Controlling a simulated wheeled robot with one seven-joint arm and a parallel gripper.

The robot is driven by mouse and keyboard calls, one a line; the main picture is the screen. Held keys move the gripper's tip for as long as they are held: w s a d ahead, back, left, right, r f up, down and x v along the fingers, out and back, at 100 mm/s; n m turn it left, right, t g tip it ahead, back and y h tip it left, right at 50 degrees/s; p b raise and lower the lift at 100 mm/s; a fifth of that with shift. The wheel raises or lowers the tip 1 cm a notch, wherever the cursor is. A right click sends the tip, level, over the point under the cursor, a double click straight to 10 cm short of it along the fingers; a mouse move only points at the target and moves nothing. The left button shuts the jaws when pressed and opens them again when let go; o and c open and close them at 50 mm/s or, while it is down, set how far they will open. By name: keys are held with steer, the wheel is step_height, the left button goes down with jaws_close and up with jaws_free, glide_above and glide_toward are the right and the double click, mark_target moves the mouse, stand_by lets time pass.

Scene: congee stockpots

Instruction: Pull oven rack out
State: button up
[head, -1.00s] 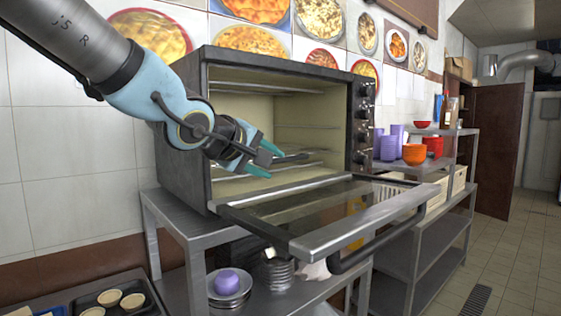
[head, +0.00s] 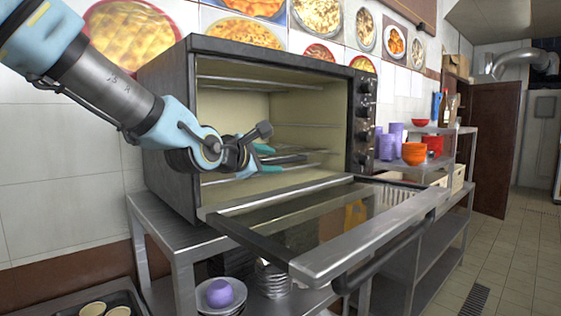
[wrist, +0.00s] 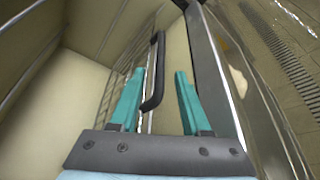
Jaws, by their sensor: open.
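The oven (head: 190,130) stands open, with its glass door (head: 320,225) folded down toward the front. The oven rack (head: 290,160) lies inside, low in the cavity; its wires (wrist: 112,95) show in the wrist view. A dark bent handle bar (wrist: 154,85), apparently the rack's, lies between my teal fingers in the wrist view. My gripper (head: 268,158) is open and reaches into the oven mouth above the door. The fingers (wrist: 159,75) stand on either side of the bar, with a gap visible on the right; I cannot tell whether the left one touches.
The door's metal edge and handle (head: 385,250) jut out in front of the oven. A steel table (head: 160,225) carries the oven, with a purple bowl (head: 220,293) on plates below. Shelves with orange bowls (head: 414,153) stand right. The floor (head: 510,270) at right is clear.

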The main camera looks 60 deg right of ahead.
mark_target(280, 160)
steer(key=p+x, duration=0.1)
steer(key=x, duration=0.2)
steer(key=shift+d, duration=0.4)
steer(key=shift+d+f, duration=0.25)
steer(key=shift+d, duration=0.4)
jaws_close()
stand_by(0.7)
